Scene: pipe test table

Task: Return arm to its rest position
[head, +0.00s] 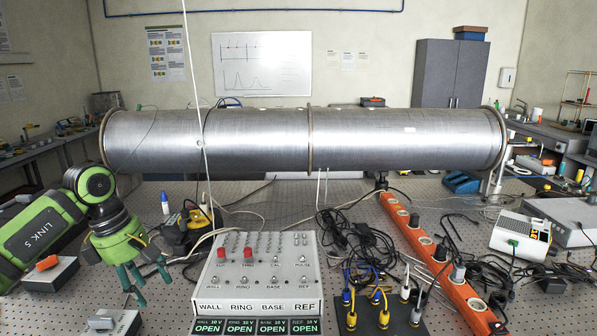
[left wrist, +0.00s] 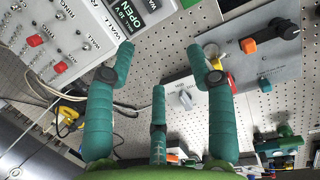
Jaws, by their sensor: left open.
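My left gripper (head: 145,288) hangs over the perforated table at the left, pointing down, left of the control box. It also shows in the left wrist view (left wrist: 162,65), where its green fingers stand apart with nothing between them. The left arm (head: 35,235), marked LINK 5, comes in from the left edge. My right gripper is in neither view.
A steel pipe (head: 255,140) spans the table behind. The control box (head: 262,265) has two red knobs and OPEN displays. A knob box (head: 110,322) lies below the gripper. An orange power strip (head: 440,262) and cables (head: 355,240) crowd the right.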

